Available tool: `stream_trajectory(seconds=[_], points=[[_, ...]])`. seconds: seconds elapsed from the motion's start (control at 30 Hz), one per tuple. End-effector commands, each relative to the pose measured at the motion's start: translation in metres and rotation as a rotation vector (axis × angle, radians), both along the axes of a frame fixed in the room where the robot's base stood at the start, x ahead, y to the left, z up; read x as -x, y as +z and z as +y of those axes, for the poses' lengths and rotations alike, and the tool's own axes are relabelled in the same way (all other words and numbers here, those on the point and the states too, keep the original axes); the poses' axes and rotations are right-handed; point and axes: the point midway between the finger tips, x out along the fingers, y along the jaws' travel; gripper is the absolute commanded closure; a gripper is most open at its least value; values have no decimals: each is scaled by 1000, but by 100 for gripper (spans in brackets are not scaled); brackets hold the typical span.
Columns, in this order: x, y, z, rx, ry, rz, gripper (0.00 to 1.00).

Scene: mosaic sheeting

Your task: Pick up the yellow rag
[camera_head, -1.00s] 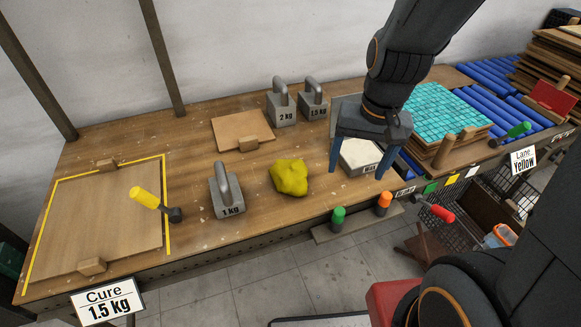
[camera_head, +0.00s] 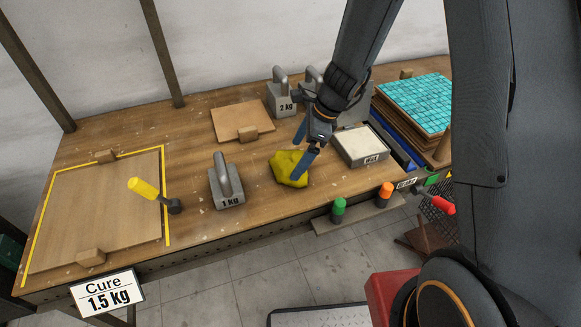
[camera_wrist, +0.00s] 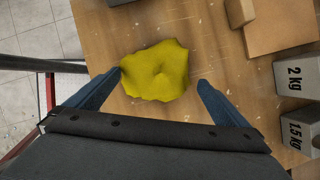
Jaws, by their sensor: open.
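The yellow rag (camera_head: 287,168) lies crumpled on the wooden bench, right of the 1 kg weight. My gripper (camera_head: 304,149) is at the rag in the head view, with its blue fingers reaching down beside and partly in front of it. In the wrist view the rag (camera_wrist: 157,71) lies just ahead of and between the two open fingers (camera_wrist: 160,76). The left fingertip looks close to the rag's edge; the right one is clear of it. I cannot tell whether a finger touches the rag.
The 1 kg weight (camera_head: 226,185) stands left of the rag, and the 2 kg weight (camera_head: 281,100) behind it. A wooden board (camera_head: 238,121) lies at the back. A white-topped block (camera_head: 361,146) is to the right.

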Motion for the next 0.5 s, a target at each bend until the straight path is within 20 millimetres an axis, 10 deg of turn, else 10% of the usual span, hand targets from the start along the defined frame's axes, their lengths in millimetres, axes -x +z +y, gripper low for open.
stream_trajectory(seconds=[0.5], points=[[4, -43, 14, 2, 3, -1, 0]])
